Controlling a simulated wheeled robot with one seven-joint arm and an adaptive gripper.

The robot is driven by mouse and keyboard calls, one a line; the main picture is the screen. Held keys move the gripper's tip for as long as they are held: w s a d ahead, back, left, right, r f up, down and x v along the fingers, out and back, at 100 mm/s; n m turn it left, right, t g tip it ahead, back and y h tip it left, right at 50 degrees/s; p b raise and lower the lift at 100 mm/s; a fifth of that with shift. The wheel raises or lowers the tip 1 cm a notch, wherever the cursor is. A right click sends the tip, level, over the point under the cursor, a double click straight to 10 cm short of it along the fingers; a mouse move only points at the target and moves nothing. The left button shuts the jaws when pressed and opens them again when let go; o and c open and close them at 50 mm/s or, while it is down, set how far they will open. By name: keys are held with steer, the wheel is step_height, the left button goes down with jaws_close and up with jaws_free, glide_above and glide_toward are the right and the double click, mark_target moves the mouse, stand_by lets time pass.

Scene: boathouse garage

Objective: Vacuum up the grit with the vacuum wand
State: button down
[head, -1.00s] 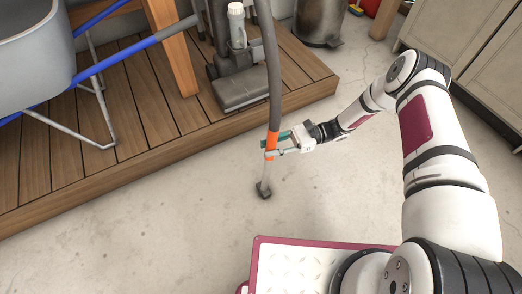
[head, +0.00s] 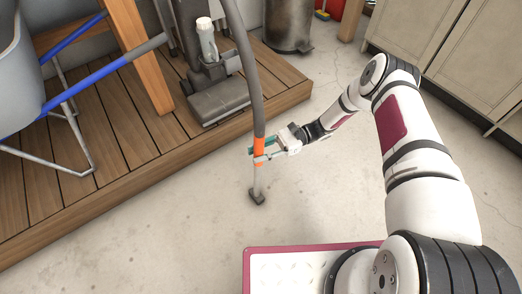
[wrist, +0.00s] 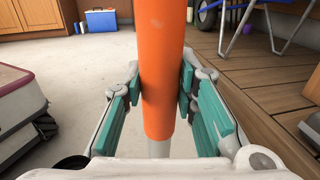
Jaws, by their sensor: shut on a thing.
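The vacuum wand (head: 258,180) stands nearly upright, with an orange grip, a grey hose (head: 247,70) rising from it and a small dark nozzle (head: 257,196) at or just above the concrete floor. My gripper (head: 260,153) is shut on the orange grip. In the wrist view, the teal finger pads of my gripper (wrist: 163,95) flank the orange grip (wrist: 160,60) on both sides. The vacuum cleaner (head: 215,90) stands on the wooden deck behind. I cannot make out distinct grit; only faint small specks show on the floor.
The wooden deck's raised edge (head: 150,167) runs behind the wand. A grey tub (head: 15,60) and blue-handled frame stand on the deck at left. A metal bin (head: 288,25) and cabinets (head: 460,60) stand at the back and right. The concrete floor (head: 150,240) at front left is open.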

steer(key=s+p+x, duration=0.1)
steer(key=p+x, duration=0.1)
steer(key=x, duration=0.7)
steer(key=shift+s, duration=0.45)
steer(key=shift+d+r, duration=0.15)
steer(key=shift+r, duration=0.05)
step_height(320, 180, up, 7)
steer(key=p, duration=0.5)
